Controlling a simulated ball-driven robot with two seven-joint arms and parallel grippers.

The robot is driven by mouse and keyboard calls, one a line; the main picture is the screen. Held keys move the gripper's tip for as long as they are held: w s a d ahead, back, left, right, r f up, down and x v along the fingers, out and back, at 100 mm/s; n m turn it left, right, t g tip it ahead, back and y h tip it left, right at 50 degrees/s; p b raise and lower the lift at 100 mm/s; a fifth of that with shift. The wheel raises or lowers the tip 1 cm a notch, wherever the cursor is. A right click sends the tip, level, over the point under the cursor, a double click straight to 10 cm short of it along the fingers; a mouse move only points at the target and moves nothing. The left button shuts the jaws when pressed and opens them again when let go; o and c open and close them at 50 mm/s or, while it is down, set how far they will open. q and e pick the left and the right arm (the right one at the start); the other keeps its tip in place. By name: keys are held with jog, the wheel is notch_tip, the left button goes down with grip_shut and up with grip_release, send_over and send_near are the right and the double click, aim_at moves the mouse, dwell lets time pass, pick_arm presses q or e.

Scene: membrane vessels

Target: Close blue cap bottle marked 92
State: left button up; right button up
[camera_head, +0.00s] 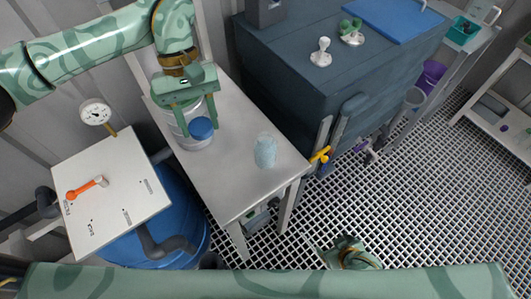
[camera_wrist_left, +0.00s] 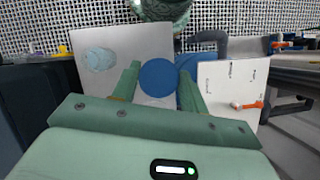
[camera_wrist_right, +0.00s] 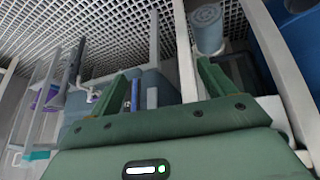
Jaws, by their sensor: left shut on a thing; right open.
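A blue cap (camera_head: 200,128) sits between the fingertips of my left gripper (camera_head: 199,126), which is shut on it over the small table. The left wrist view shows the cap (camera_wrist_left: 158,77) as a round blue disc between the fingers. A clear bottle (camera_head: 196,144) stands on the table around and under the cap, partly hidden by the gripper. I cannot tell whether the cap touches its neck, and no number 92 is readable. My right gripper (camera_wrist_right: 165,75) is open and empty, away from the table; in the head view its arm shows low over the grating.
A pale blue translucent vessel (camera_head: 265,152) stands on the table (camera_head: 240,195) to the right of the bottle. A white panel (camera_head: 112,190) with an orange handle and a gauge (camera_head: 95,114) is on the left, above a blue drum (camera_head: 185,225). A dark cabinet (camera_head: 290,70) stands behind.

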pick_arm(q)
jog(key=w+d+f+n, duration=0.1)
jog(key=w+d, duration=0.1)
jog(key=d, duration=0.1)
pick_arm(e)
jog(key=w+a+r+t, duration=0.1)
jog(key=w+a+r, duration=0.2)
jog(key=w+r, duration=0.25)
pick_arm(q)
jog(key=n+t+h+b, duration=0.2)
jog(key=n+b, duration=0.1)
jog(key=n, duration=0.2)
send_over(265, 136)
notch_tip(265, 136, down, 3)
pick_arm(e)
jog(key=n+t+y, duration=0.2)
jog(key=t+y, duration=0.2)
jog(key=y, duration=0.2)
send_near(265, 151)
notch_tip(265, 151, down, 3)
jog(key=w+d, duration=0.1)
jog(key=shift+w+d+f, duration=0.15)
jog(key=shift+d+f, duration=0.05)
jog(key=shift+d, duration=0.05)
pick_arm(q)
jog(key=shift+g, duration=0.3)
pick_arm(e)
jog(key=x, duration=1.2)
jog(key=shift+a, duration=0.2)
